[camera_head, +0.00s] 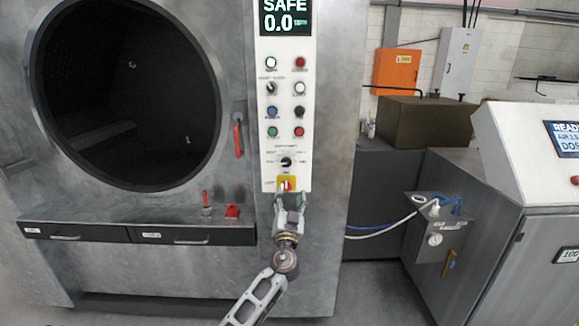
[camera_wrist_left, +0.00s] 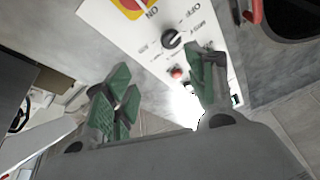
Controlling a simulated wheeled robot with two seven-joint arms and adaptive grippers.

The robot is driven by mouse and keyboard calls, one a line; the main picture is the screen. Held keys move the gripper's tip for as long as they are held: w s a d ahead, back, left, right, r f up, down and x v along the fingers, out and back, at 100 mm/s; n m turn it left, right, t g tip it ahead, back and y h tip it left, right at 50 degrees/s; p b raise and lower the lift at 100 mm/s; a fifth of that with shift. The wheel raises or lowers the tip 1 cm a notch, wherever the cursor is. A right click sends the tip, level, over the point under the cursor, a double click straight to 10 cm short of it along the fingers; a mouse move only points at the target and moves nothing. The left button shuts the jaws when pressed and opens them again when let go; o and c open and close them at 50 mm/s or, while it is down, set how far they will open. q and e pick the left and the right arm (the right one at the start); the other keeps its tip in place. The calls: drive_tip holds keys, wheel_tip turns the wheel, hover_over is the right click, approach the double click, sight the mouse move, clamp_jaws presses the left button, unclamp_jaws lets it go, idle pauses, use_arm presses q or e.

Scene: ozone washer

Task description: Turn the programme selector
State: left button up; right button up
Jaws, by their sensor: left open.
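A black rotary knob with printed labels around it (camera_head: 286,162) sits low on the white control panel (camera_head: 267,140); it looks like the programme selector. In the left wrist view the knob (camera_wrist_left: 172,40) shows beyond the fingers, clear of both. My left gripper (camera_head: 289,198) is in front of the panel's lower end, just below the knob and over the lower part of a red-and-yellow switch (camera_head: 287,183). In the left wrist view its green-padded fingers (camera_wrist_left: 163,86) are apart with nothing between them. The right gripper is not in view.
Several buttons and lamps and a smaller selector (camera_head: 271,87) are higher on the panel. A round open chamber (camera_head: 125,95) is at left, with a red handle (camera_head: 238,139) beside it. A shelf with drawers (camera_head: 135,234) is below. A grey console (camera_head: 530,140) stands at right.

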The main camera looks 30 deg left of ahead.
use_arm(q)
drive_tip(key=n+y, duration=0.1)
drive_tip(key=n, duration=0.2)
drive_tip(key=n+p, duration=0.2)
approach(286, 162)
drive_tip(key=shift+y, duration=0.3)
drive_tip(key=p+x, duration=0.1)
drive_tip(key=x, duration=0.3)
drive_tip(key=shift+w+d, duration=0.1)
drive_tip(key=shift+p+x, duration=0.5)
drive_tip(key=shift+x, duration=0.4)
drive_tip(key=shift+w+a+r, duration=0.2)
drive_tip(key=shift+w+a, duration=0.15)
drive_tip(key=shift+w, duration=0.15)
drive_tip(key=shift+w+a+r+p, duration=0.15)
drive_tip(key=shift+w+a+p, duration=0.15)
drive_tip(key=shift+w, duration=0.2)
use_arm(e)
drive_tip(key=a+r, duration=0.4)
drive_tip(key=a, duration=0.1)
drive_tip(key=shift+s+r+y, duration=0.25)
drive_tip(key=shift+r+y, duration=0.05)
